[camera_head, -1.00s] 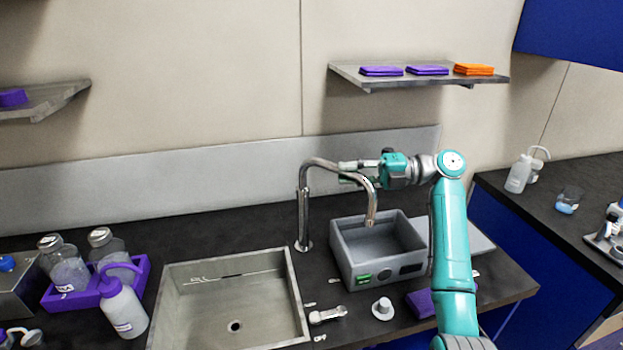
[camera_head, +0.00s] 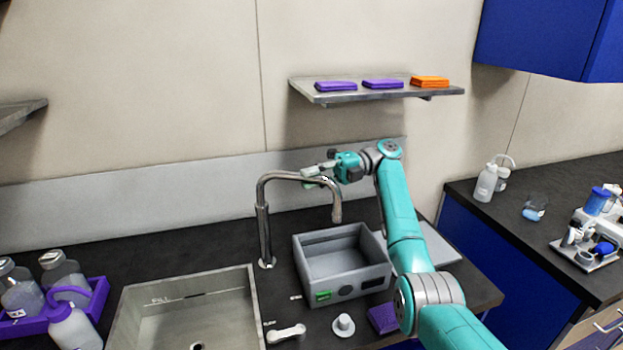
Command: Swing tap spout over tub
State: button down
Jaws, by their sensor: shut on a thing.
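The tap spout (camera_head: 290,177) is a curved chrome pipe. It rises from the counter beside the sink and arches right, its downturned end above the grey tub (camera_head: 328,235), near the tub's back-left part as seen from here. The tub is an open grey box with a green label on its front. My gripper (camera_head: 318,176) is at the spout's arch near its outer end, behind and above the tub. It is shut on the spout; the exact contact of the fingers is small and partly hidden by the pipe.
A steel sink (camera_head: 190,315) lies left of the tap. A white tap lever (camera_head: 286,333), a grey knob (camera_head: 343,325) and a purple cloth (camera_head: 383,318) lie before the tub. A shelf (camera_head: 385,95) with folded cloths hangs above my arm. A purple rack of bottles (camera_head: 95,300) stands left.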

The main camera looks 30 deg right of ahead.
jog(key=shift+w, duration=0.1)
jog(key=c, duration=1)
grip_release()
